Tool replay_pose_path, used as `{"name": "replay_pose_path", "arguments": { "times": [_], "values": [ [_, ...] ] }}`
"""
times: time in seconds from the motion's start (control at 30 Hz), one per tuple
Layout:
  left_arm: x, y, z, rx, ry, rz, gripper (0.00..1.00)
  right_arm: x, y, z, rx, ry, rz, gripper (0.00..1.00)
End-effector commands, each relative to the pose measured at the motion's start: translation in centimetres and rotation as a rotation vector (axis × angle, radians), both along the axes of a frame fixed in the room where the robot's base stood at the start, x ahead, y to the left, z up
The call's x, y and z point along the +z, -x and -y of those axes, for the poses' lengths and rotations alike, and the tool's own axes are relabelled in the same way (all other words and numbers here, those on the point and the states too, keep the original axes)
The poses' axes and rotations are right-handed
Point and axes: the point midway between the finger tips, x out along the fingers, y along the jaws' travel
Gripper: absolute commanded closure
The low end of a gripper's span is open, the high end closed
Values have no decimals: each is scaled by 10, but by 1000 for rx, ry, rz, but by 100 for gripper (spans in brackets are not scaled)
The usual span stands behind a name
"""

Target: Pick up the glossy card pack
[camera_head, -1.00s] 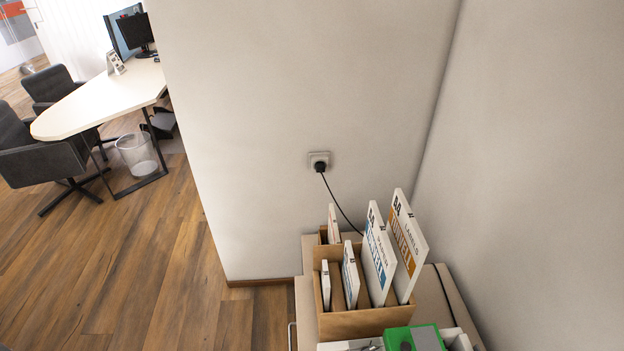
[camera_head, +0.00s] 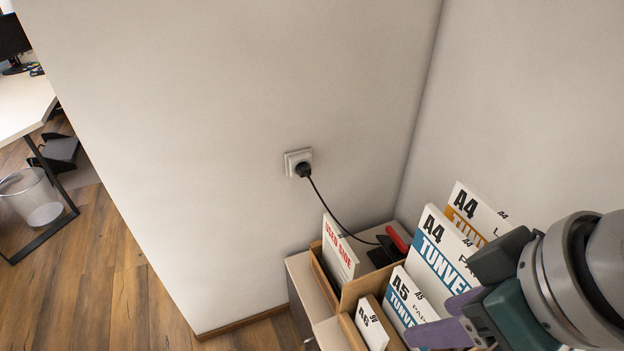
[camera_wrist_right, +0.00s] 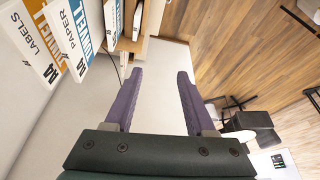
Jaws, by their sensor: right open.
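Several white packs with printed labels stand upright in a wooden organizer (camera_head: 364,287). They include an A4 pack with blue lettering (camera_head: 430,243), an A4 labels pack with orange (camera_head: 467,207), an A5 pack (camera_head: 403,297), a small A6 pack (camera_head: 371,325) and a pack with red print (camera_head: 338,250). No readable label says glossy card, so I cannot tell which is that pack. My right gripper (camera_head: 445,317) is open, its purple fingers over the front of the organizer near the A5 pack. In the wrist view its fingers (camera_wrist_right: 159,75) have nothing between them. My left gripper is not in view.
A red and black object (camera_head: 390,246) lies behind the packs. A black cable runs down from a wall socket (camera_head: 298,163). Walls close in the back and right. A desk (camera_head: 22,103) and a wire bin (camera_head: 30,198) stand far left on open wood floor.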

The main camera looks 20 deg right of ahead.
Motion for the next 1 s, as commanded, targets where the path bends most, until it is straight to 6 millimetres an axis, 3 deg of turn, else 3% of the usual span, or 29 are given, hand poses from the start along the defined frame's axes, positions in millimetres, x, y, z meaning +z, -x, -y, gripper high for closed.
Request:
{"name": "replay_pose_path", "arguments": {
  "times": [0.03,0.1,0.4,0.5,0.6,0.7,0.87,1.0],
  "values": [
    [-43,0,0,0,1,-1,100,-44,-8,3,1,4,6,45],
    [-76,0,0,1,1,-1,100,-78,-20,7,-1,2,12,45],
    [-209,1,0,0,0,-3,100,-209,-69,34,-50,-2,31,45],
    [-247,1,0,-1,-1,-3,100,-244,-85,46,-80,-2,39,45],
    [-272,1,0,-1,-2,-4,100,-266,-96,56,-106,-4,44,45],
    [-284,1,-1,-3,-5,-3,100,-275,-103,63,-124,-5,48,45],
    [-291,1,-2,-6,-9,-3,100,-283,-108,67,-139,-8,48,45],
    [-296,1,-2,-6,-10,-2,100,-302,-117,66,-139,-8,48,45]
  ]
}}
